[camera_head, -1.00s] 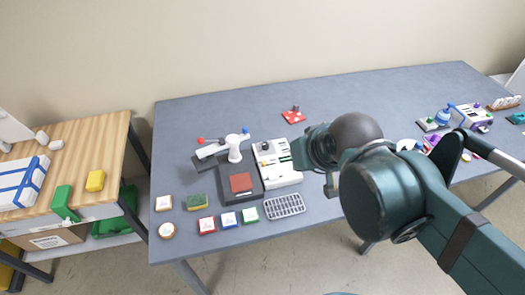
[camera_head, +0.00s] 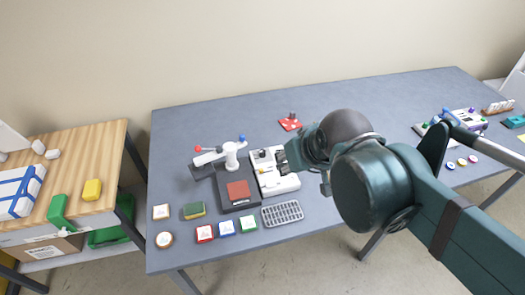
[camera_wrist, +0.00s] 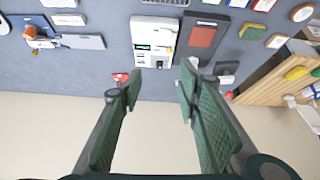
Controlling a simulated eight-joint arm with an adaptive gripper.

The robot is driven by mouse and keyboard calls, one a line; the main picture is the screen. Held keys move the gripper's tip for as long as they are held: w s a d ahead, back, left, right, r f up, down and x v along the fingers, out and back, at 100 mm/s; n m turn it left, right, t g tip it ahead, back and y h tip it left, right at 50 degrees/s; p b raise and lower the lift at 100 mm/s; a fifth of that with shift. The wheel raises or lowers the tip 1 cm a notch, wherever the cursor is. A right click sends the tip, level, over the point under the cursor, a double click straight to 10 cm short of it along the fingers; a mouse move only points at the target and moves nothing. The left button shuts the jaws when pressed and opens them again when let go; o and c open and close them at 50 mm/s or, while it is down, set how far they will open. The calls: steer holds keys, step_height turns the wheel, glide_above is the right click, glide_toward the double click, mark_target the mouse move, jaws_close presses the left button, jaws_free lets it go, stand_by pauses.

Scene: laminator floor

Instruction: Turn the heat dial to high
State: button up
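A white machine (camera_head: 277,182) stands on the grey table, with a dark round knob (camera_head: 262,154) at its back left; I take this knob for the heat dial. The wrist view shows the machine (camera_wrist: 152,32) upside down, with a small green display and the knob near its lower right. The dial's marks are too small to read. My gripper (camera_wrist: 160,80) is open and empty, its green-padded fingers apart, with the machine beyond the fingertips. In the head view my gripper (camera_head: 284,158) is at the machine's back right, partly hidden by my arm; contact cannot be told.
A dark tray with a red-brown pad (camera_head: 238,190) and a white jointed device (camera_head: 230,154) stand left of the machine. A grey grid (camera_head: 283,213) and several colored blocks lie in front. A red plate with a knob (camera_head: 290,122) lies behind.

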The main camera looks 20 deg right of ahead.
steer(key=n+g+p, duration=0.3)
steer(key=n+g, duration=0.4)
steer(key=n, duration=0.6)
glide_above(262, 151)
steer(key=f, duration=1.6)
steer(key=shift+s+d, duration=0.1)
steer(key=shift+s, duration=0.2)
steer(key=shift+w+f, duration=0.25)
steer(key=shift+f, duration=0.3)
steer(key=shift+f, duration=0.15)
steer(key=shift+f, duration=3.7)
steer(key=shift+c, duration=0.3)
